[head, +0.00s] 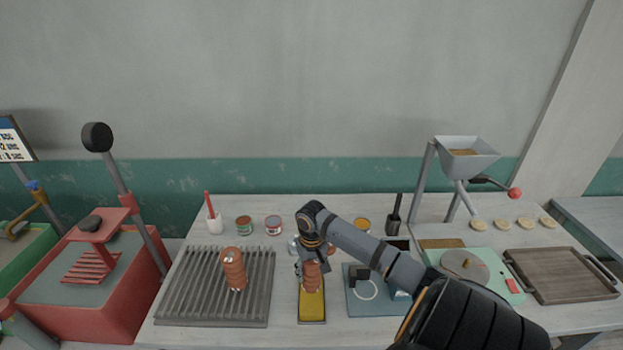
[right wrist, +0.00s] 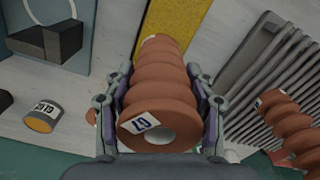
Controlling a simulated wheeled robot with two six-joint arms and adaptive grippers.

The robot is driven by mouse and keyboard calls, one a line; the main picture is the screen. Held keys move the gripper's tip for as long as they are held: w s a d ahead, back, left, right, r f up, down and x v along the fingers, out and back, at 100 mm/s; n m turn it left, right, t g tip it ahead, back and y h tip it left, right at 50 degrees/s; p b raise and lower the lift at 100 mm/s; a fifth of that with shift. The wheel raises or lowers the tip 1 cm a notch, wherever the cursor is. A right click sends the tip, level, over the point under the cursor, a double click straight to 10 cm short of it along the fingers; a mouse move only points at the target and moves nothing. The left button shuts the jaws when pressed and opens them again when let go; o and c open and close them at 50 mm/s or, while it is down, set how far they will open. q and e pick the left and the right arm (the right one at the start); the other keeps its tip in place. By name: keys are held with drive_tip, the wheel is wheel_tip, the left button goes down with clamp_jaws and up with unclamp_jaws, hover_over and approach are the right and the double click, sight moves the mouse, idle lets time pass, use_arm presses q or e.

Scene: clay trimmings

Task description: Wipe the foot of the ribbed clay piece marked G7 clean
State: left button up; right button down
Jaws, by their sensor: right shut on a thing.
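The ribbed clay piece marked G7 (head: 311,277) is orange-brown, with a white label that shows in the right wrist view (right wrist: 152,121). My right gripper (head: 312,267) is shut around it, a finger on each side. The piece is over a long yellow pad in a dark frame (head: 312,310), which also shows in the right wrist view (right wrist: 208,25). I cannot tell whether its foot touches the pad; the foot is hidden in the right wrist view. A second ribbed clay piece (head: 233,268) stands on the grey slatted rack (head: 180,300). My left gripper is not in view.
A blue mat (head: 385,305) with a black block (head: 359,275) and a white ring lies right of the pad. Tins (head: 273,225) and a white cup (head: 214,222) stand behind. A green wheel unit (head: 500,270) and wooden tray (head: 560,275) are farther right; a red press (head: 110,285) is left.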

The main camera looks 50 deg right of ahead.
drive_tip(key=shift+s+a+r+p, duration=0.15)
drive_tip(key=shift+s+a+p, duration=0.9)
drive_tip(key=shift+p, duration=0.2)
drive_tip(key=shift+s+a+p, duration=0.95)
drive_tip(key=shift+a, duration=0.15)
drive_tip(key=shift+w+d, duration=0.95)
drive_tip(key=shift+d, duration=0.05)
drive_tip(key=shift+w+d+b, duration=1.05)
drive_tip(key=shift+w+d, duration=0.8)
drive_tip(key=shift+d, duration=0.15)
